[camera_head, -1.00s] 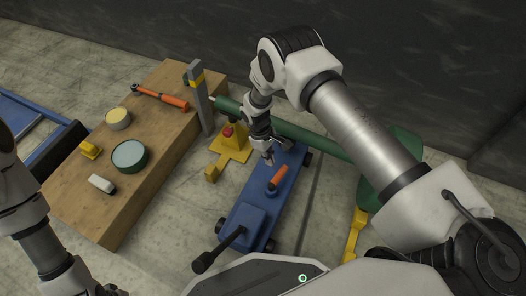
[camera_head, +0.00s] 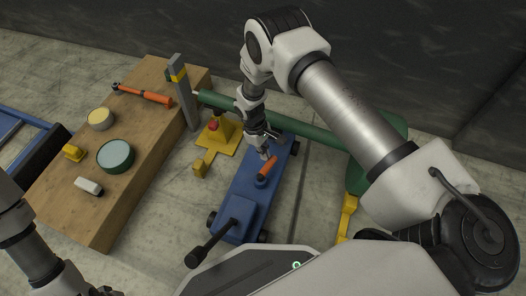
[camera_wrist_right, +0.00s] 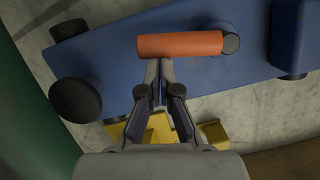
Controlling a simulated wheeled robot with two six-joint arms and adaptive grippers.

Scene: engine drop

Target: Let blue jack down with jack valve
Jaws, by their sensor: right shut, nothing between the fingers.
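The blue jack (camera_head: 237,212) stands on the concrete floor in the head view, long and low with dark wheels and a black handle. Its jack valve is an orange bar (camera_head: 268,166) on a round blue post on top. In the right wrist view the orange bar (camera_wrist_right: 180,44) lies across the blue jack body (camera_wrist_right: 110,65). My right gripper (camera_head: 265,155) is shut and empty, its tips right at the bar; the right wrist view (camera_wrist_right: 163,66) shows them at the bar's near edge. I cannot tell if they touch.
A wooden bench (camera_head: 140,185) at left bears an orange-handled tool, a green tin, a pale tin and small blocks. A yellow stand (camera_head: 222,135), a grey post (camera_head: 185,95) and a green beam (camera_head: 310,130) are close to the jack.

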